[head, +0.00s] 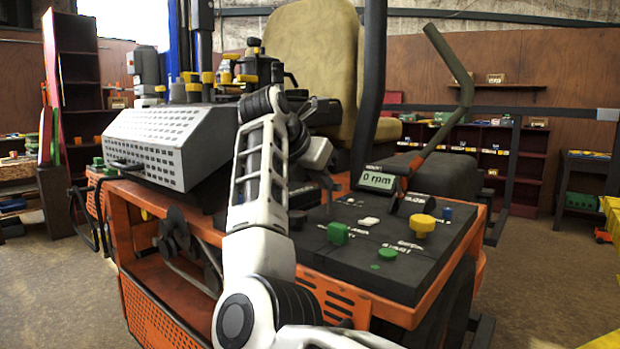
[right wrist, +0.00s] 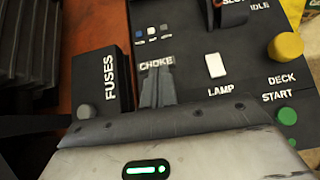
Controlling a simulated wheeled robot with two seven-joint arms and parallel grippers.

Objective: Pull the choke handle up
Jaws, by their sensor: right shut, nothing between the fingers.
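The white CHOKE label (right wrist: 157,62) on the dark control panel (right wrist: 195,80) shows in the right wrist view. In the head view my right arm rises from the bottom and bends over, with the gripper (head: 328,198) down at the panel's left part. Whether the fingertips touch anything I cannot tell. My left gripper is not in view.
Near the label are a FUSES box (right wrist: 98,78), a white lamp switch (right wrist: 215,65), a yellow deck knob (right wrist: 286,46) and a green START button (right wrist: 286,117). A green control (head: 337,233), an rpm display (head: 377,180) and a long bent lever (head: 452,100) stand nearby.

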